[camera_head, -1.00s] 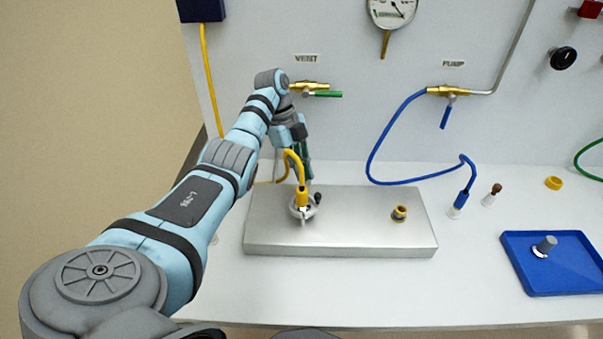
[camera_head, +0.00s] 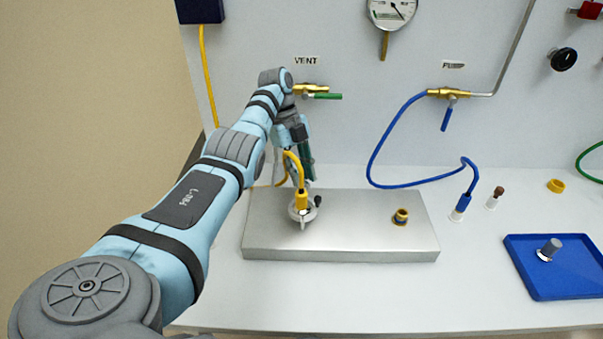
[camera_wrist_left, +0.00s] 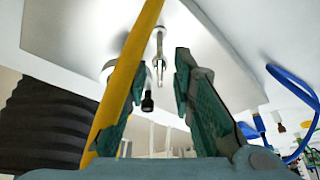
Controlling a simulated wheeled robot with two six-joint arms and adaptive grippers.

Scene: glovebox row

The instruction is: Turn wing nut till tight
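A silver clamp ring (camera_head: 303,213) sits around the base of the yellow hose fitting (camera_head: 302,199) on the metal plate. A small dark knob (camera_head: 318,201) stands at its right side, and a silver tab points toward the front. In the left wrist view I see the dark knob (camera_wrist_left: 147,103) and a slim silver screw-like part (camera_wrist_left: 159,58); which of them is the wing nut I cannot tell for sure. My left gripper (camera_head: 307,172) is behind the fitting, above the plate's back edge. Its fingers (camera_wrist_left: 150,95) are open with nothing between them. My right gripper is out of view.
The yellow hose (camera_wrist_left: 127,80) crosses close in front of one left finger. The metal plate (camera_head: 350,225) also carries a yellow-collared port (camera_head: 401,217). A blue hose (camera_head: 372,155), a blue tray (camera_head: 555,283) and small fittings are to the right. The wall valves are behind.

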